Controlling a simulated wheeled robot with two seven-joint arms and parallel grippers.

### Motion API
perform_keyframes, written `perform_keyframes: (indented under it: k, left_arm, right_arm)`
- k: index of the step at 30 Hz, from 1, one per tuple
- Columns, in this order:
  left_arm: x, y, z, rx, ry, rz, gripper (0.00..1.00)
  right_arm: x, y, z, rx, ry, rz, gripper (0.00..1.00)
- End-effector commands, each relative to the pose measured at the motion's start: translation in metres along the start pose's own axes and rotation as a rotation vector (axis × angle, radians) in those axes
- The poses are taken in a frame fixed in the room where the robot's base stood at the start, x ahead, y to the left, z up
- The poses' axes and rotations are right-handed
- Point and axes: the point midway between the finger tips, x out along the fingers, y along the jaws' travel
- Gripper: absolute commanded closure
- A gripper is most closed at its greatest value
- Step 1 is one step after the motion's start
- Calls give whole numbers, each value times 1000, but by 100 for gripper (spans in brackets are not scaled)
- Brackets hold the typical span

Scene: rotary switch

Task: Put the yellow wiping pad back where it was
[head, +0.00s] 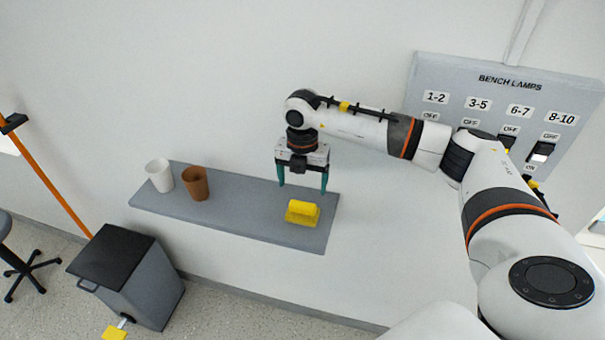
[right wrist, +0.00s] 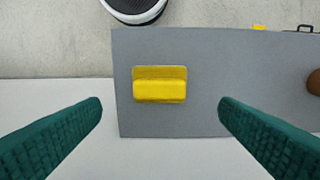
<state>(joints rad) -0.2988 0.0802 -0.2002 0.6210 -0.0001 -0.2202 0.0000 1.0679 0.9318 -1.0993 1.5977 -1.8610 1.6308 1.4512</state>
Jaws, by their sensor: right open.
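The yellow wiping pad (head: 302,212) lies on the right end of the grey wall shelf (head: 240,215). It has a flat base and a raised grip along it. My right gripper (head: 303,190) is open and empty above the shelf, over the pad and a little behind it. In the right wrist view, the pad (right wrist: 160,85) shows ahead of and between the two green fingers (right wrist: 160,107), with grey shelf (right wrist: 205,60) bare around it. The fingers are apart from the pad. My left gripper is not in view.
A white cup (head: 159,175) and a brown cup (head: 195,183) stand on the shelf's left part. A grey bin (head: 130,275) with a black lid stands below on the floor. A panel of lamp switches (head: 505,115) hangs on the wall at right, partly behind my right arm.

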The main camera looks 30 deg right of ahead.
Motion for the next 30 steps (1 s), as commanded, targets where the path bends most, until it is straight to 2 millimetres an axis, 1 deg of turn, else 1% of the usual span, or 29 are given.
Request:
perform_keyframes:
  k: [1,3,6,10,14,27,29,30]
  left_arm:
    - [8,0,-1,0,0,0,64]
    - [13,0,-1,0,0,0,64]
    - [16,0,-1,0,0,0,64]
    - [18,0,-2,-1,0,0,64]
    - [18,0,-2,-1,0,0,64]
    - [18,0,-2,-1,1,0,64]
    - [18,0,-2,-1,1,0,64]
    - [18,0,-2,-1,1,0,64]
  right_arm:
    - [-7,-1,-1,0,4,-4,15]
    - [-20,-1,-1,0,3,-4,15]
    - [-34,-1,-1,0,3,-2,15]
    - [-44,0,0,0,1,-1,15]
    - [-47,0,0,0,0,0,15]
    - [-46,0,0,-2,-1,-1,15]
    - [-44,-4,4,-15,-12,-14,15]
    - [-40,-9,10,-33,-28,-34,15]
